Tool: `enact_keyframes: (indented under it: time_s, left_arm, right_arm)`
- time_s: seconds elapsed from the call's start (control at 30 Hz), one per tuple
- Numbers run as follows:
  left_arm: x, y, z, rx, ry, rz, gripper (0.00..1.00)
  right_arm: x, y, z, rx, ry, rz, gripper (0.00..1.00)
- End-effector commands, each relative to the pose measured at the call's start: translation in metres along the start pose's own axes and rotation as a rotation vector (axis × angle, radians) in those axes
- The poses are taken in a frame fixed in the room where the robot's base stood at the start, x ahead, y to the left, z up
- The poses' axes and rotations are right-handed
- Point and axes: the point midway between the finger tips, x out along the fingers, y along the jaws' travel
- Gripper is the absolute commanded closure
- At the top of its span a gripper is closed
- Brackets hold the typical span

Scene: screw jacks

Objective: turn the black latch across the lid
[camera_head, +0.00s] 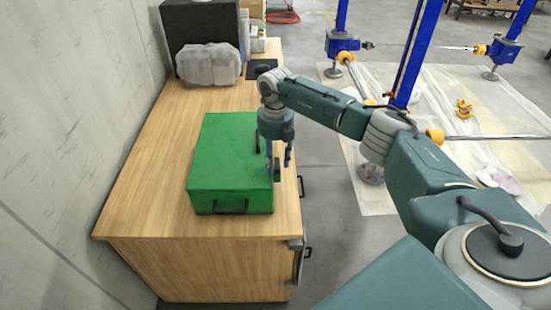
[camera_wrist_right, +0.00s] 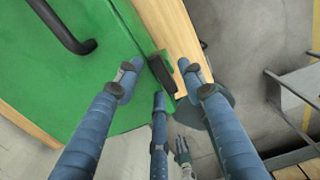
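The green box (camera_head: 222,165) with its closed lid lies on the wooden bench. My right gripper (camera_head: 277,165) points down at the box's right side edge. In the right wrist view the black latch (camera_wrist_right: 161,73) sits at the green edge, between the spread fingertips of my right gripper (camera_wrist_right: 162,82). The fingers are apart and I see no clear grip on the latch; contact with the third finger cannot be told. In the head view the fingers partly hide the latch.
A black handle (camera_head: 232,208) is on the box's front; another black handle (camera_wrist_right: 66,30) shows in the wrist view. A grey wrapped bundle (camera_head: 208,65) and a black case (camera_head: 200,22) stand at the bench's far end. Blue screw jacks (camera_head: 412,55) stand right.

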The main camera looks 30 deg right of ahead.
Motion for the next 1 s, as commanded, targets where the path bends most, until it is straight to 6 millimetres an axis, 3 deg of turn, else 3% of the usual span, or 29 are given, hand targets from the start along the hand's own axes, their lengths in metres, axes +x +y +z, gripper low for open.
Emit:
enact_keyframes:
  time_s: [0.23,0.43,0.47,0.77,1.0]
  left_arm:
    - [0.000,0.000,-0.001,-0.001,0.001,0.000,0.60]
    - [0.000,0.000,-0.001,-0.001,0.001,0.000,0.60]
    - [0.000,0.000,-0.001,-0.001,0.001,0.000,0.60]
    - [0.002,0.000,-0.001,-0.001,0.001,0.000,0.60]
    - [0.011,0.000,0.000,-0.002,0.002,0.000,0.60]
  right_arm:
    - [0.002,0.000,0.000,0.000,0.000,0.000,0.60]
    - [0.001,0.000,0.000,0.000,0.000,0.000,0.98]
    - [0.001,0.000,0.000,0.000,0.000,0.000,1.00]
    - [0.001,0.000,0.000,-0.023,0.000,0.001,1.00]
    - [0.002,0.000,0.000,-0.139,-0.001,0.001,1.00]
